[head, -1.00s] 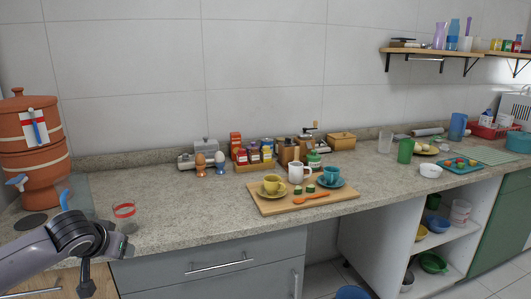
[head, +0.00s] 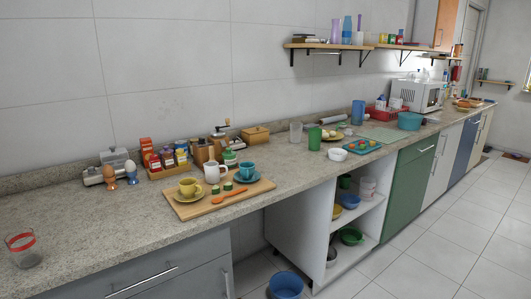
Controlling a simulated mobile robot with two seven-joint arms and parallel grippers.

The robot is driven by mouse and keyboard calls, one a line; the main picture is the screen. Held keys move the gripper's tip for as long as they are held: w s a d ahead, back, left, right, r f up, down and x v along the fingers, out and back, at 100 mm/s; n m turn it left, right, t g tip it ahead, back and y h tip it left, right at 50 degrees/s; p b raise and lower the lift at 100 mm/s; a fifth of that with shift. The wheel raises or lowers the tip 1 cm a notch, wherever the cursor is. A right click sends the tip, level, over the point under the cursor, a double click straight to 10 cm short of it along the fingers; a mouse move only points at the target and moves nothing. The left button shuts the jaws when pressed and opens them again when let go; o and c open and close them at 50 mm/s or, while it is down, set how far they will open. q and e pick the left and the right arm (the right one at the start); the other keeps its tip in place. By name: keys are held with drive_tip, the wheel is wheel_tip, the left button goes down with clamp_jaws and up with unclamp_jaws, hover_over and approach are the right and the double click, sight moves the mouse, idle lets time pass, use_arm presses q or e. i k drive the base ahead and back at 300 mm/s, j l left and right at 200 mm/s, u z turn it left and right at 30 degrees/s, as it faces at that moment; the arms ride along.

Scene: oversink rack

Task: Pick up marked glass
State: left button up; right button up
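A clear glass with a red band (head: 22,250) around its upper part stands upright on the stone counter (head: 90,243), near the front edge at the far left of the head view. It is the glass that stands out by a marking. Neither of my grippers shows in the head view, and nothing touches this glass.
Egg cups and a spice rack stand behind. Counter around the banded glass is clear. A blue bucket (head: 286,286) stands on the floor.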

sight(22, 243)
drive_tip(key=u, duration=1.6)
